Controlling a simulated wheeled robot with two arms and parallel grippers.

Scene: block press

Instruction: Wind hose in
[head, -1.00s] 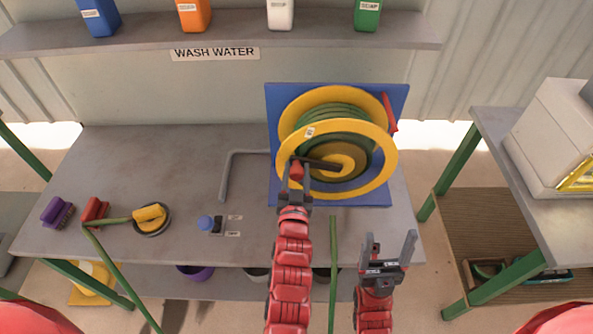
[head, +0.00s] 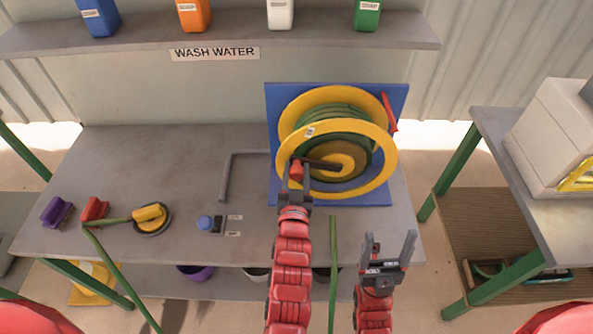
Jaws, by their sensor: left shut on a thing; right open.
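The yellow hose reel (head: 381,178) stands on a blue backboard (head: 285,192) on the grey table, with green hose (head: 335,121) wound on its drum. A dark crank (head: 322,164) crosses the reel's front and ends in a red knob (head: 297,172). My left gripper (head: 296,178) is shut on the red knob, at the lower left of the reel. My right gripper (head: 389,246) is open and empty, in front of the table's right front edge. A length of green hose (head: 333,270) hangs down between my arms. Another length with a yellow nozzle (head: 149,214) lies at the table's left.
A red lever (head: 389,111) sits at the board's upper right. A grey bent pipe (head: 228,172) and a blue knob (head: 205,222) are left of the reel. The table's back left is clear.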

